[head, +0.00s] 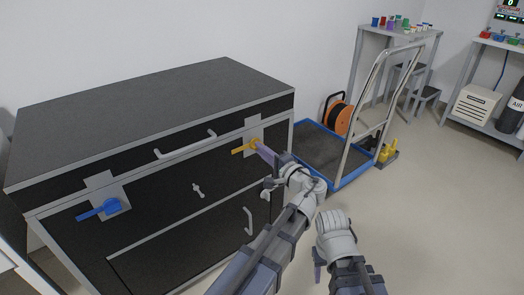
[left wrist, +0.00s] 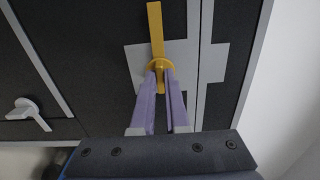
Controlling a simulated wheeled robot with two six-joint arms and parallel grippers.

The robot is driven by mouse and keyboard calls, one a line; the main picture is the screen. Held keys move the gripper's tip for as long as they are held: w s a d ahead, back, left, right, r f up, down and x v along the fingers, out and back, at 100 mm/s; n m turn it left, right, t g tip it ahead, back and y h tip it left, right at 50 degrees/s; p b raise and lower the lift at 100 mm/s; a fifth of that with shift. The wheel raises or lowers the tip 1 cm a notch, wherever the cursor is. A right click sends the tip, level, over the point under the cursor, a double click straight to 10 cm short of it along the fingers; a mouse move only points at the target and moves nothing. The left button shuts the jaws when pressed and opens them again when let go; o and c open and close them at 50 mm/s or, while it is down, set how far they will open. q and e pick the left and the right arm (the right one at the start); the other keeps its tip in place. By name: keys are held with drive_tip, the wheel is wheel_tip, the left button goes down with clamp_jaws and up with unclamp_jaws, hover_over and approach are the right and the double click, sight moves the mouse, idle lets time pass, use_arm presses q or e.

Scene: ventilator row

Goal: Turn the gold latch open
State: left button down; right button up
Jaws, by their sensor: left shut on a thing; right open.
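The gold latch (head: 243,149) is on a light grey plate at the upper right of the dark cabinet's front. Its lever lies roughly level and points left in the head view. In the left wrist view the gold latch (left wrist: 155,30) points up the picture from its round hub. My left gripper (head: 262,149) is at the hub end; its two purple fingers (left wrist: 162,80) are shut on the latch there. The fingertips partly hide the hub. My right gripper (head: 318,268) hangs open and empty, lower and to the right, away from the cabinet.
The cabinet (head: 150,100) also has a blue latch (head: 98,211) at left, a small grey handle (head: 198,190) and bar handles. A blue-edged trolley (head: 335,150) with an orange reel (head: 338,117) stands to the right. Floor at lower right is clear.

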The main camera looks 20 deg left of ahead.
idle(0.4)
use_arm(q)
drive_tip(key=shift+a, duration=0.1)
drive_tip(key=c, duration=0.9)
unclamp_jaws()
